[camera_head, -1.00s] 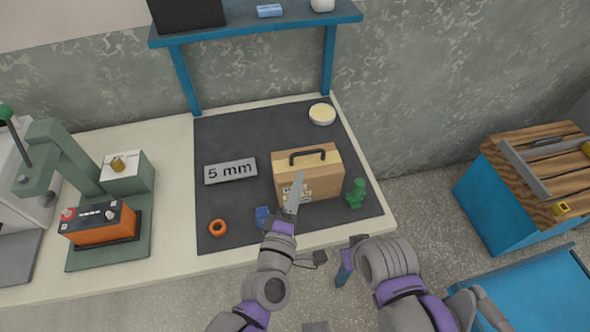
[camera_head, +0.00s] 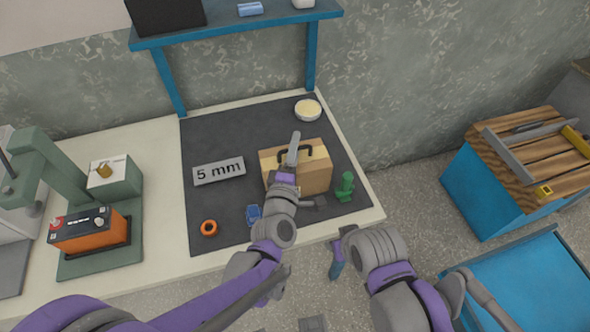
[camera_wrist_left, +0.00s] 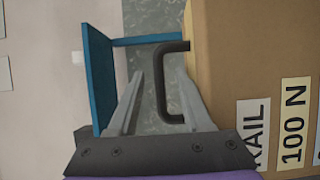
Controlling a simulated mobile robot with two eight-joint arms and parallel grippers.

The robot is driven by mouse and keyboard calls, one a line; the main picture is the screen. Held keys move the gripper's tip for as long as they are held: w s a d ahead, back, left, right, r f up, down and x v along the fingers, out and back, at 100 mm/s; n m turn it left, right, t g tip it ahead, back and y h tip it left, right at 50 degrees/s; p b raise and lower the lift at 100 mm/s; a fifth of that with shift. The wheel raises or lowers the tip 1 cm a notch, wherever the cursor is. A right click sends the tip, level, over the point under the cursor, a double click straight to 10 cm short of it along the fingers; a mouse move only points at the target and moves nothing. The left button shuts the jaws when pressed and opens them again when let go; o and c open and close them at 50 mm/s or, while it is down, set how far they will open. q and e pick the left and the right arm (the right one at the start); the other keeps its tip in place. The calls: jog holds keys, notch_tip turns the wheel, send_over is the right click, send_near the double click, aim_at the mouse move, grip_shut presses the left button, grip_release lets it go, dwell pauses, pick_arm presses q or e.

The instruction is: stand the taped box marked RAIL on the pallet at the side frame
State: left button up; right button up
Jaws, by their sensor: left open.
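The taped cardboard box (camera_head: 316,172) with a dark handle stands upright on the dark mat (camera_head: 225,130). In the left wrist view the box (camera_wrist_left: 250,50) shows labels reading RAIL and 100 N. My left gripper (camera_head: 294,148) is at the box's handle, partly covering its front and left side. In the wrist view its two fingers (camera_wrist_left: 152,90) are apart, with the handle (camera_wrist_left: 165,85) at the right finger; I cannot tell whether they touch. My right gripper (camera_head: 342,252) hangs low in front of the bench, its jaws unclear. A wooden slatted pallet top (camera_head: 535,160) with grey bars sits on a blue stand at right.
A green figure (camera_head: 345,187) stands close to the box's right. A blue item (camera_head: 254,214), an orange ring (camera_head: 209,228), a 5 mm plate (camera_head: 219,171) and a bowl (camera_head: 308,109) are on the mat. A blue shelf (camera_head: 235,27) overhangs the back. Floor separates bench and pallet.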

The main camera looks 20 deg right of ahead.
pick_arm(q)
grip_shut()
jog(key=shift+r, duration=0.1)
dwell(1.3)
